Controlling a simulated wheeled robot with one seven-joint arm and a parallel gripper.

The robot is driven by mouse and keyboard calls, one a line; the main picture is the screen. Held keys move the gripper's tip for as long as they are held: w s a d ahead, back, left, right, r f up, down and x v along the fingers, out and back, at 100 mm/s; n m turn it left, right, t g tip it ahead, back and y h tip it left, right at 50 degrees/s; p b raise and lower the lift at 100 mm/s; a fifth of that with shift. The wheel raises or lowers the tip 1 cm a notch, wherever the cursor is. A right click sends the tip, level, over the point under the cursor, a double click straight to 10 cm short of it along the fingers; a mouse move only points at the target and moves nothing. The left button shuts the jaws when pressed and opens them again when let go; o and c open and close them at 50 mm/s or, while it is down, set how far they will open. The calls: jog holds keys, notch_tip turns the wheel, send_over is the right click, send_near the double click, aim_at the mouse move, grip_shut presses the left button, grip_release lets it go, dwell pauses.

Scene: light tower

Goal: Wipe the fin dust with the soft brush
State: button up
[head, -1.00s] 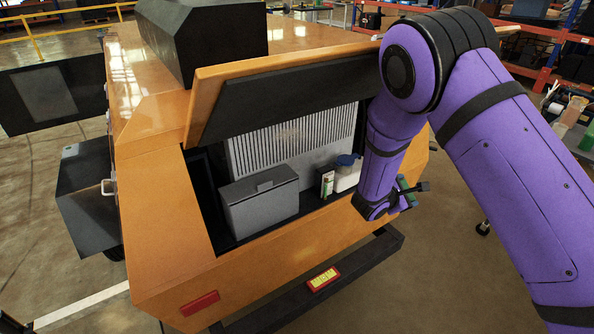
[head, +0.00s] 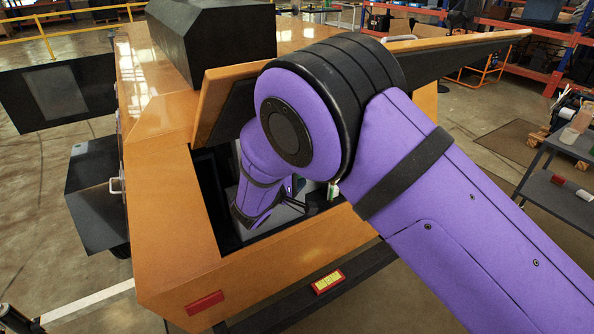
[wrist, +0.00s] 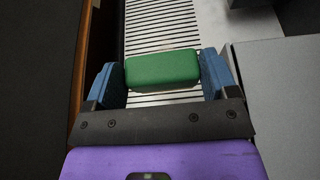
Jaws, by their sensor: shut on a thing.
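My gripper (wrist: 162,78) is shut on the soft brush (wrist: 163,69), of which a green block shows between the two blue finger pads in the wrist view. The brush's bristles are hidden. Just beyond it is the pale finned panel (wrist: 160,22) with dark slots. I cannot tell whether the brush touches the fins. Dust on the fins cannot be made out. In the head view my arm reaches into the orange machine's open bay and hides the fins, the gripper and the brush.
A grey box (wrist: 282,95) stands close on the right in the wrist view. An orange wall (wrist: 92,45) is close on the left. In the head view the raised orange flap (head: 222,92) hangs over the bay. A small white and green container (head: 333,190) stands inside the bay.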

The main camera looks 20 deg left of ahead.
jog(key=shift+w+a, duration=0.95)
jog(key=shift+a, duration=0.3)
jog(key=shift+w+a, duration=0.9)
jog(key=shift+a, duration=0.3)
jog(key=shift+w+a+r, duration=0.1)
jog(key=shift+w+a, duration=0.6)
jog(key=shift+a, duration=0.1)
jog(key=shift+d, duration=0.1)
jog(key=shift+w+d, duration=1.1)
jog(key=shift+w, duration=0.1)
jog(key=w+d, duration=0.6)
jog(key=w, duration=0.2)
jog(key=shift+d, duration=0.2)
jog(key=shift+s, duration=0.1)
